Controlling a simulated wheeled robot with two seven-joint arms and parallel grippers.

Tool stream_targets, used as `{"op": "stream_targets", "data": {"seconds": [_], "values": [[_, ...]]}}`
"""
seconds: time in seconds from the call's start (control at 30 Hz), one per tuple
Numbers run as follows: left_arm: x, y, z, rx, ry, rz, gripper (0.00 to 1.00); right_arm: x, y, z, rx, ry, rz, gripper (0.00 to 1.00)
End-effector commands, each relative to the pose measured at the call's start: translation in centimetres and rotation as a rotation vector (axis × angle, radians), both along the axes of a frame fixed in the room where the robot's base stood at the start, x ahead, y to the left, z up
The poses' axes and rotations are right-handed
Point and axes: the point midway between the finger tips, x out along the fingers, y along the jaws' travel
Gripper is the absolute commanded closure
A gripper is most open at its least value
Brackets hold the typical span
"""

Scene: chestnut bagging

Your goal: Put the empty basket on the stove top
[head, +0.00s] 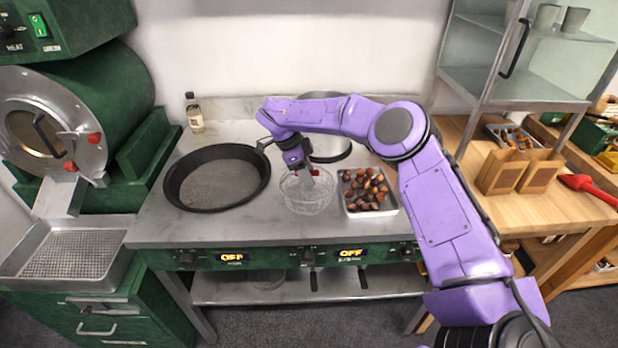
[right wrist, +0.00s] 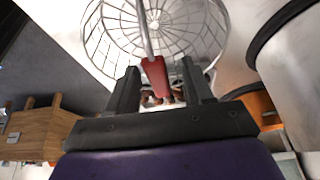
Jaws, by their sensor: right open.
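The empty wire basket (head: 306,201) stands upright on the grey stove top (head: 230,228), between the black pan and the chestnut tray. Its round mesh (right wrist: 110,40) fills the top of the right wrist view, with nothing seen inside. My right gripper (head: 306,172) is over the basket, pointing down. In the right wrist view its open fingers (right wrist: 160,85) stand either side of the basket's red handle grip (right wrist: 156,76), with gaps beside it. The gripper hides part of the handle in the head view. My left gripper is not in view.
A wide black pan (head: 180,170) lies left of the basket. A metal tray (head: 373,214) of chestnuts sits close on its right. A bottle (head: 194,113) stands at the back left. A wooden table (head: 465,135) with a glass shelf is at right. The front left stove surface is clear.

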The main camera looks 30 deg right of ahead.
Motion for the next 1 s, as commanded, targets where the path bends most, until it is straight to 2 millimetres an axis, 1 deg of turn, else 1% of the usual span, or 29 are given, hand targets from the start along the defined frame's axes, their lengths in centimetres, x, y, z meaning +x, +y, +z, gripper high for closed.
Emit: {"op": "stream_targets", "data": {"seconds": [0.03,0.2,0.3,0.4,0.53,1.0], "values": [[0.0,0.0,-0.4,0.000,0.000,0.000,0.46,0.3,0.5,1.1,-0.001,-0.006,0.001,0.49],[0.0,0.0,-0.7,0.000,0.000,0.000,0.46,1.2,2.0,5.4,-0.003,-0.005,0.000,0.49],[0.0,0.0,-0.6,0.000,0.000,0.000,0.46,1.6,2.7,7.4,-0.002,-0.004,0.000,0.49],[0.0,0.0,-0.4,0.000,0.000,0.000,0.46,1.9,3.1,8.7,-0.003,-0.002,0.000,0.49],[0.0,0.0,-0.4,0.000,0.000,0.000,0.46,2.0,3.4,9.4,0.000,0.000,0.001,0.49],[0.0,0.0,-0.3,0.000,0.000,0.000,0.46,2.0,3.4,9.5,0.000,0.000,0.001,0.49]]}}
